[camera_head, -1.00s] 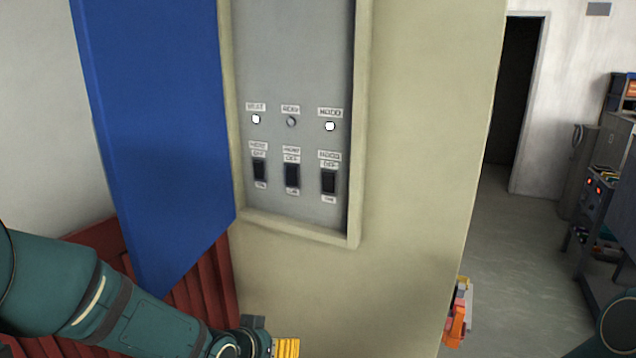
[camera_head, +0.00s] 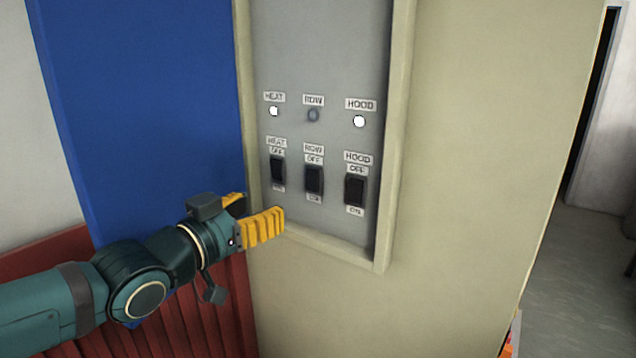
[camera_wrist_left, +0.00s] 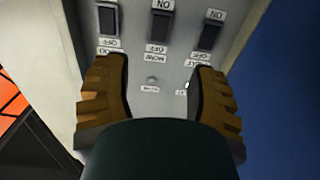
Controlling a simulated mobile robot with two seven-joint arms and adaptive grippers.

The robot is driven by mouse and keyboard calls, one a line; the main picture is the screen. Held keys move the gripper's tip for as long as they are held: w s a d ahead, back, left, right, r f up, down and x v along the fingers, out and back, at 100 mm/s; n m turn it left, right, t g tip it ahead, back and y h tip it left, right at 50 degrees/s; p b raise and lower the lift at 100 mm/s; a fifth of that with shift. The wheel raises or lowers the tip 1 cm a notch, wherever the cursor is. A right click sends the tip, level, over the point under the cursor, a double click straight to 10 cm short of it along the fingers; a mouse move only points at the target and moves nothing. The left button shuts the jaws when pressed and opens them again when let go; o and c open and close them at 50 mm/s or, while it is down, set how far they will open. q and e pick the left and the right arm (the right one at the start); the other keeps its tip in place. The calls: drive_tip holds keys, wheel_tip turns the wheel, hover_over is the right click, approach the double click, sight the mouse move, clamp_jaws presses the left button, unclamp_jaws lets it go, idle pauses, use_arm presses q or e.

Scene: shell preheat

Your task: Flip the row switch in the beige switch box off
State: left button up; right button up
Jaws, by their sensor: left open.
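The beige switch box (camera_head: 400,130) is open, with a grey panel and three black rocker switches. The row switch (camera_head: 314,180) is the middle one, with OFF marked above it and ON below. Its row lamp (camera_head: 313,115) is dark. In the left wrist view, where the labels appear upside down, the row switch (camera_wrist_left: 160,25) is at top centre. My left gripper (camera_head: 263,211) has yellow ribbed fingers and is open and empty, in front of the box's lower left corner. In the left wrist view the gripper (camera_wrist_left: 158,90) has its fingers apart, with the panel visible between them. My right gripper is not in view.
The heat switch (camera_head: 277,168) is left of the row switch and the hood switch (camera_head: 355,190) is right. The heat lamp (camera_head: 273,111) and hood lamp (camera_head: 359,121) are lit white.

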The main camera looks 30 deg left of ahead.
sight(311, 182)
use_arm(q)
drive_tip(key=w, duration=0.9)
drive_tip(key=w+d+b, duration=0.1)
drive_tip(key=w, duration=0.3)
drive_tip(key=shift+w, duration=0.2)
drive_tip(key=shift+s, duration=0.1)
clamp_jaws()
